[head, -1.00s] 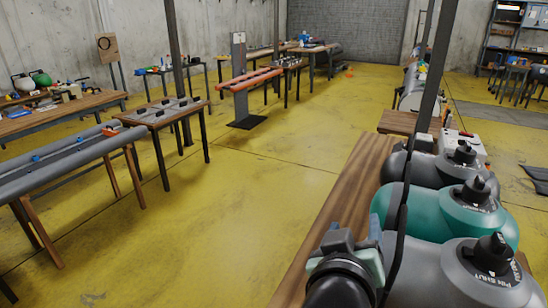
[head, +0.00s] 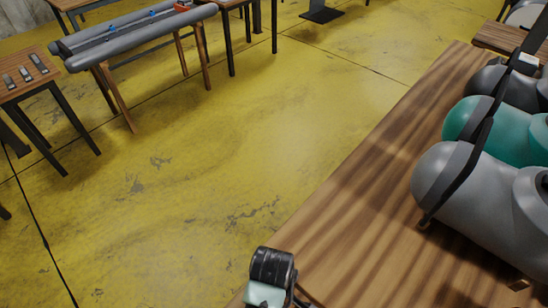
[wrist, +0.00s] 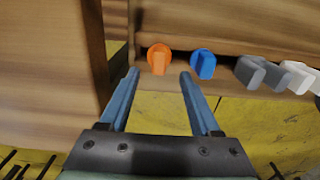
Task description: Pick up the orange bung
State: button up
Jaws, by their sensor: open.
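The orange bung (wrist: 159,57) is in the wrist view, at the edge of a wooden board or shelf (wrist: 235,46). It has a round flange and a flat grip tab that points toward my gripper. My gripper (wrist: 159,76) is open, with a blue finger on each side of the line to the bung. The bung sits just past the fingertips, roughly centred, and nothing is held. A blue bung (wrist: 203,64) is just right of it, close to the right fingertip. The bungs do not show in the head view.
Right of the blue bung are grey bungs (wrist: 250,72) and white ones (wrist: 301,76). A wooden upright panel (wrist: 45,65) stands close on the left.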

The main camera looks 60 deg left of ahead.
notch_tip(320, 180, down, 6)
jog(key=shift+w+d+r+b, duration=0.1)
jog(key=shift+d+b, duration=0.05)
jog(key=shift+b, duration=0.2)
grip_shut()
